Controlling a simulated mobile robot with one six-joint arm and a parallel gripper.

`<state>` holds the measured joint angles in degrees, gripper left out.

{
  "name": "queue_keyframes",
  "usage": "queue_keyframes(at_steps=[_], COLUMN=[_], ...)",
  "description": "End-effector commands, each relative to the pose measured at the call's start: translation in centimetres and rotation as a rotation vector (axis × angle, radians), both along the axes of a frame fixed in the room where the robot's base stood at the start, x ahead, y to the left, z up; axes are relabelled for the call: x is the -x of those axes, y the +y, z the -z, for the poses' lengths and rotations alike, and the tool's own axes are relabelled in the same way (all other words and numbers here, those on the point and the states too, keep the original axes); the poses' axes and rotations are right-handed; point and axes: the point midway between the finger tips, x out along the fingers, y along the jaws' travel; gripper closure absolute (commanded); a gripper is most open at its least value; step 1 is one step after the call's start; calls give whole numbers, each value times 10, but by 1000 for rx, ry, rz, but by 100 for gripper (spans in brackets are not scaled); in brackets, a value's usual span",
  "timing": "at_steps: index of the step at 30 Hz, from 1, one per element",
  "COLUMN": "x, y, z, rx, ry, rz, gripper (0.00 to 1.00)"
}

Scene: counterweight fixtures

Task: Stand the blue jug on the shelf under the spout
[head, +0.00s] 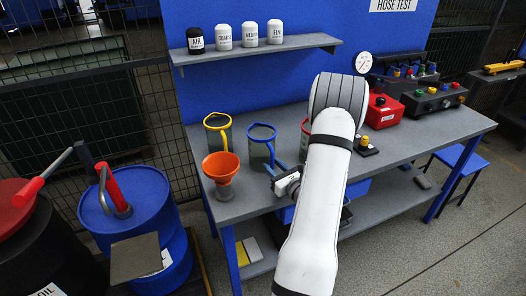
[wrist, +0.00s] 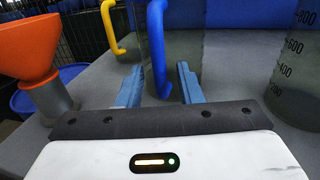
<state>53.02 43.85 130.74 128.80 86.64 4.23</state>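The blue jug (head: 260,151), clear with a blue rim and handle, stands upright on the workbench between a yellow-rimmed jug (head: 218,137) and a red-rimmed jug mostly behind my arm. My gripper (head: 276,167) is low in front of the blue jug. In the wrist view, my gripper (wrist: 159,72) is open, its pale blue fingers either side of the blue handle (wrist: 157,45). The handle's lower end is between or just beyond the fingertips; contact is not clear. A wall shelf (head: 262,47) holds several labelled white and black canisters. I cannot make out a spout.
An orange funnel (head: 221,166) on a grey stand is close left of my gripper; it also shows in the wrist view (wrist: 32,50). A gauge (head: 363,62) and red control box (head: 383,110) are at right. Blue and black drums stand left of the workbench (head: 245,204).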

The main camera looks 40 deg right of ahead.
Motion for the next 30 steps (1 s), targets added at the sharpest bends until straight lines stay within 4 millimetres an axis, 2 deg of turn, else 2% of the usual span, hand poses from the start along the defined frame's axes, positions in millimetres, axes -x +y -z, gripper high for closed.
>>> queue_keyframes(at_steps=[4, 11, 23, 30], x=[-13, -14, -13, -13], y=[0, -1, -2, -2], z=[0, 1, 1, 0], rx=[0, 0, 0, 0], ry=[1, 1, 1, 1], rz=[0, 2, 2, 2], gripper=[67, 67, 99, 100])
